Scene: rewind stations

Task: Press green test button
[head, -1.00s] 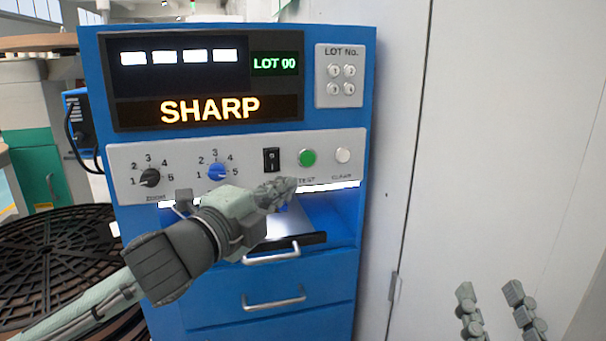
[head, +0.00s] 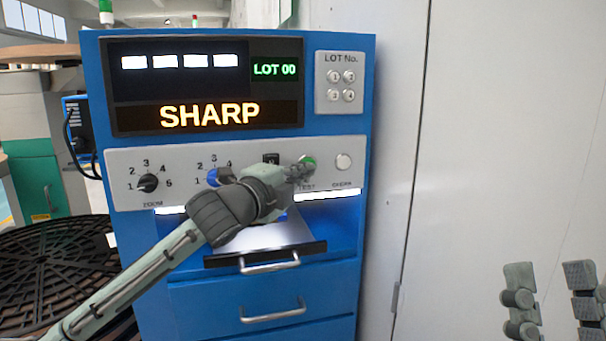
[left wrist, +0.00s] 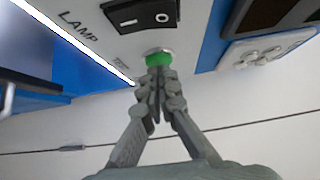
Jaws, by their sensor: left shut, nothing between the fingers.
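The green test button (head: 309,160) is on the grey control panel of the blue machine, above the word TEST. It also shows in the left wrist view (left wrist: 158,59), with the fingertips in front of its lower part. My left gripper (head: 301,172) is shut and empty, with its tips at the button. They look to be touching it or very close; I cannot tell which. Part of the button is hidden behind the fingers. My right gripper (head: 548,295) is open and empty at the lower right, away from the machine.
The panel (head: 130,160) also has a black knob (head: 148,184), a blue knob (head: 221,176), a black rocker switch (left wrist: 141,14) and a white clear button (head: 343,161). The display reads SHARP. An open drawer (head: 268,257) juts out below. A pale wall stands at right.

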